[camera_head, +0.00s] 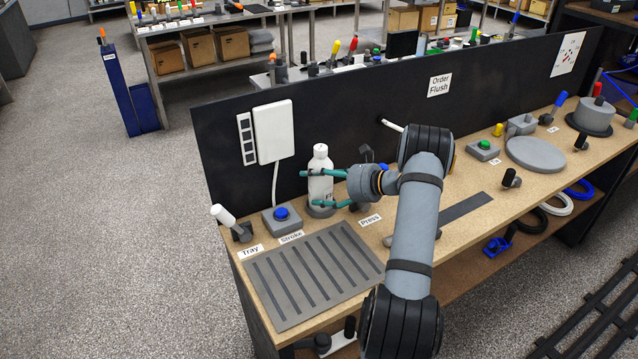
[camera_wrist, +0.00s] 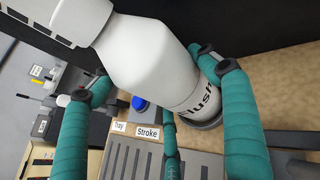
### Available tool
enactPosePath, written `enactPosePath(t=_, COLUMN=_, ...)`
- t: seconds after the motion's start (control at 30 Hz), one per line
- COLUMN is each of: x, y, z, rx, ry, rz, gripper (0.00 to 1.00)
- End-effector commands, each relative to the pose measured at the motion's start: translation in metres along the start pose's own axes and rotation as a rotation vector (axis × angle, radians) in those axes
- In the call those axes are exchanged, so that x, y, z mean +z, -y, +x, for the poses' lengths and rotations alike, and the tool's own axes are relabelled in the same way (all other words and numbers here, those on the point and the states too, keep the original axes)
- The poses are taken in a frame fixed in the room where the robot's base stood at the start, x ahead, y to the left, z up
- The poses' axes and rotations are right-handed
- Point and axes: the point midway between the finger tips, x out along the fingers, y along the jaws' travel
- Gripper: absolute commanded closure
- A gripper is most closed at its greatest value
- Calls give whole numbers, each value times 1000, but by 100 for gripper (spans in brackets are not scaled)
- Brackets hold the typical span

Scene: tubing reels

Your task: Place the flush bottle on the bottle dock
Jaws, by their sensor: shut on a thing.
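The white flush bottle (camera_head: 320,186) stands upright near the back panel, between the blue button and my arm. In the wrist view the bottle (camera_wrist: 155,60) fills the middle, with "Flush" lettering near its bottom. My gripper (camera_head: 314,189) reaches in from the right, its teal fingers shut around the bottle's body; they also flank it in the wrist view (camera_wrist: 165,105). A round grey base (camera_head: 320,210), seemingly the bottle dock, is directly under the bottle. The bottle's bottom meets or nearly meets it; I cannot tell whether it is fully seated.
A blue button on a grey box (camera_head: 281,217) is close on the left, with a white-handled tool (camera_head: 228,220) beyond it. A slotted grey tray (camera_head: 312,275) lies in front. The black panel (camera_head: 227,125) rises behind, carrying a white box (camera_head: 273,131).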

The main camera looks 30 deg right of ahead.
Motion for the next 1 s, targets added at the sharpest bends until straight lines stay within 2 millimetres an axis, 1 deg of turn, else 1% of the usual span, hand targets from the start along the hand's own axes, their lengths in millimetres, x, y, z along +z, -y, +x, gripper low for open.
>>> enactPosePath(t=0.03, x=-1, y=1, z=1, rx=-1, ry=3, rz=0, gripper=72)
enactPosePath(t=0.07, x=-2, y=0, z=1, rx=0, ry=0, rz=0, gripper=24)
enactPosePath(t=0.1, x=-2, y=0, z=1, rx=0, ry=0, rz=0, gripper=22)
enactPosePath(t=0.37, x=-1, y=0, z=0, rx=0, ry=0, rz=0, gripper=6)
enactPosePath(t=0.63, x=-1, y=0, z=0, rx=0, ry=0, rz=0, gripper=6)
enactPosePath(t=0.73, x=4, y=0, z=-2, rx=0, ry=0, rz=0, gripper=6)
enactPosePath(t=0.87, x=0, y=2, z=-20, rx=-5, ry=0, rz=0, gripper=6)
enactPosePath(t=1.0, x=-1, y=2, z=-50, rx=-6, ry=0, rz=-1, gripper=6)
